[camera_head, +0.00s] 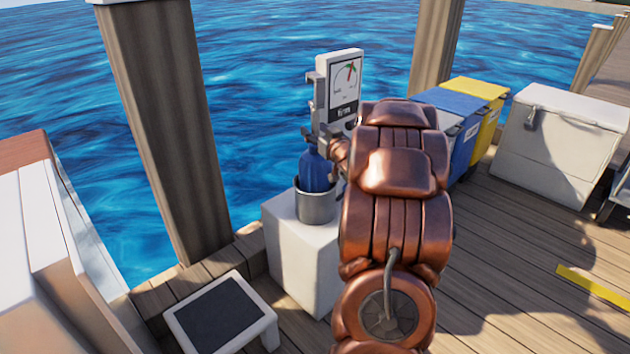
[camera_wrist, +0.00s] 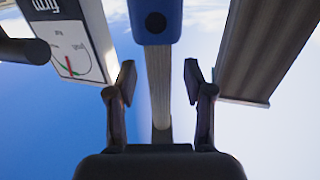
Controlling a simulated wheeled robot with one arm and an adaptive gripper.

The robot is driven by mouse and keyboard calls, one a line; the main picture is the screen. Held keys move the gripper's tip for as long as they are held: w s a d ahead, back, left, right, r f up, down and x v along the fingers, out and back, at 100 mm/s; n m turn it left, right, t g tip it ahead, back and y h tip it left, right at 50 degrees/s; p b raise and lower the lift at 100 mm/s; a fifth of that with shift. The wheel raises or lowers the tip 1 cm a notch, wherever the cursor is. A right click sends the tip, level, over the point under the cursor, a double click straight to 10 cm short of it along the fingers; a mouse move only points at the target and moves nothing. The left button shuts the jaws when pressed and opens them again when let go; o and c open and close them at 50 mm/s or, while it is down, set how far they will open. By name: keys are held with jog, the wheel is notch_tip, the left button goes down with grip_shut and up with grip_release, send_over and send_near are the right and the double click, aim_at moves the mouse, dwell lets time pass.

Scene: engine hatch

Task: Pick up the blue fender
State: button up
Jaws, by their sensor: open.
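The blue fender (camera_head: 315,172) stands upright in a grey metal cup (camera_head: 315,207) on a white block, its lower part hidden in the cup. In the wrist view, which looks upside down, the fender (camera_wrist: 155,18) enters from the top edge, its dark-holed end lined up with the gap between my fingers. My gripper (camera_head: 322,143) is at the fender's upper end, partly hidden by my copper arm. In the wrist view my gripper (camera_wrist: 160,72) is open with nothing between the fingertips; I cannot tell whether it touches the fender.
A white gauge panel (camera_head: 345,85) stands just behind the fender and shows close by in the wrist view (camera_wrist: 75,40). Wooden posts (camera_head: 165,120) rise at the dock edge. Blue and yellow bins (camera_head: 487,100) and a white chest (camera_head: 555,145) stand right. A low step (camera_head: 220,315) is front left.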

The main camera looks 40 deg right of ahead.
jog(key=shift+w+d, duration=0.1)
jog(key=shift+w, duration=0.15)
jog(key=shift+r, duration=0.1)
grip_shut()
dwell(0.6)
